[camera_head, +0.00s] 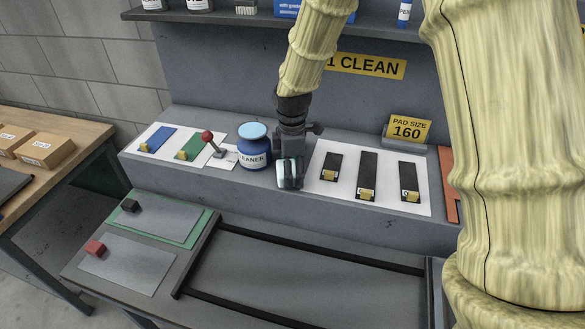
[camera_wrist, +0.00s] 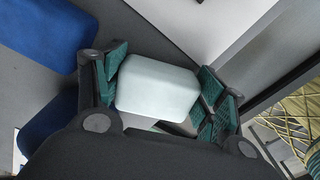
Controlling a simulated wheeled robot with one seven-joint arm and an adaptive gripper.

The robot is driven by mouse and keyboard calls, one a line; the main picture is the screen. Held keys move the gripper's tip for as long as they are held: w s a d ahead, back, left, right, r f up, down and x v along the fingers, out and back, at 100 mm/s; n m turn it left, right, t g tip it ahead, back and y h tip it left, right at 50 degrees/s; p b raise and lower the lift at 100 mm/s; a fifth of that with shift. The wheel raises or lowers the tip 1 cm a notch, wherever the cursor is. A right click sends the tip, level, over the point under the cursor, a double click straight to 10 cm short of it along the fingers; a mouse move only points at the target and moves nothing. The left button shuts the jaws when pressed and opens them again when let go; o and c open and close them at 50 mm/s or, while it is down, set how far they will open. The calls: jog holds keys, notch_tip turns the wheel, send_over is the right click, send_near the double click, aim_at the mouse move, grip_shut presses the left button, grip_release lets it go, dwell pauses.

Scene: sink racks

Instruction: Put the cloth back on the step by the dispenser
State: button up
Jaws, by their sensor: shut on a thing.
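A pale, whitish block-like thing, which I take to be the cloth (camera_head: 288,172), is between my gripper's fingers. It also shows large in the wrist view (camera_wrist: 158,88), with a green pad on each side of it. My gripper (camera_head: 290,180) points down over the grey step (camera_head: 300,210), just right of the blue dispenser jar (camera_head: 254,150) with a lettered label. Blue shapes at the left of the wrist view (camera_wrist: 45,35) look like that jar. I cannot tell whether the cloth touches the step.
A white board (camera_head: 432,195) with several black pads lies right of my gripper. A red-knobbed lever (camera_head: 207,137) and blue and green pads stand left of the jar. A yellow sign (camera_head: 408,130) stands behind. The lower bench holds a dark-framed tray (camera_head: 300,270).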

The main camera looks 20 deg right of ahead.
jog(key=shift+f, duration=0.15)
jog(key=o, duration=1.3)
jog(key=shift+c, duration=0.2)
notch_tip(320, 180, up, 12)
jog(key=b, duration=0.2)
jog(key=shift+r, duration=0.2)
